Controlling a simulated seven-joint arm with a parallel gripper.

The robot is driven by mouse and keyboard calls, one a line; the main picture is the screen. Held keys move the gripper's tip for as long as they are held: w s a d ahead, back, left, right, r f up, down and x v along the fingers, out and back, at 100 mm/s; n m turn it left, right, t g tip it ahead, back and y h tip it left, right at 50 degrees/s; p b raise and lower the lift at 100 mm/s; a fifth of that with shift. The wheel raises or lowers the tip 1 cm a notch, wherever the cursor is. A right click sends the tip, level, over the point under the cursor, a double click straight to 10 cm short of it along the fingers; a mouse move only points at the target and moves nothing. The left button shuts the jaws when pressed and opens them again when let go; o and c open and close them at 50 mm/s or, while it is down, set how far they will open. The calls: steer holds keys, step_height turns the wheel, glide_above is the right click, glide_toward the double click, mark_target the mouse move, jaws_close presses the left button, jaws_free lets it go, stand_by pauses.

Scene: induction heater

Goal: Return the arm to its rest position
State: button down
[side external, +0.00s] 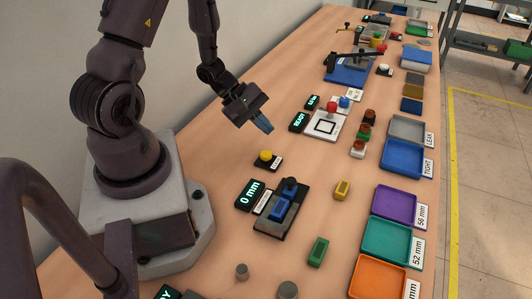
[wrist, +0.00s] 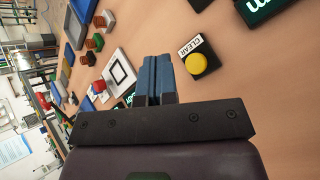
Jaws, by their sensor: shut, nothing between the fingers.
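My gripper (side external: 262,124) hangs above the table, left of the white station with the black square outline. Its two blue fingers are together with nothing between them, and they also show at the middle of the wrist view (wrist: 157,78). In the side view the gripper is up and behind the yellow button (side external: 265,156) on its black base. In the wrist view that button (wrist: 196,63), labelled CLEAR, is just right of the fingers. The fingers touch nothing that I can see.
The white station (side external: 323,125) has red and blue buttons. A measuring device (side external: 282,207) reads 0 mm. Green (side external: 318,251) and yellow (side external: 342,189) blocks lie loose. Purple (side external: 394,207), teal (side external: 391,242) and orange (side external: 378,278) trays line the right edge. A wall runs along the left.

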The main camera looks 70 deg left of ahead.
stand_by(0.4)
steer(key=shift+s+d, duration=0.25)
steer(key=shift+d, duration=0.05)
steer(key=s+d+r+m+y, duration=0.2)
steer(key=d+r+m, duration=0.1)
steer(key=r+m, duration=0.3)
steer(key=s+d+r+m+g+y, duration=0.1)
steer(key=s+d+r+m+y, duration=0.1)
steer(key=r+m, duration=0.4)
steer(key=s+d+r+m+y, duration=0.1)
steer(key=s+d+r+m, duration=0.2)
steer(key=r, duration=1)
steer(key=d+m, duration=0.2)
steer(key=m, duration=0.2)
steer(key=shift+s+d+g+y, duration=0.25)
steer(key=shift+d+g+y, duration=0.05)
steer(key=shift+y, duration=0.1)
steer(key=shift+r, duration=0.1)
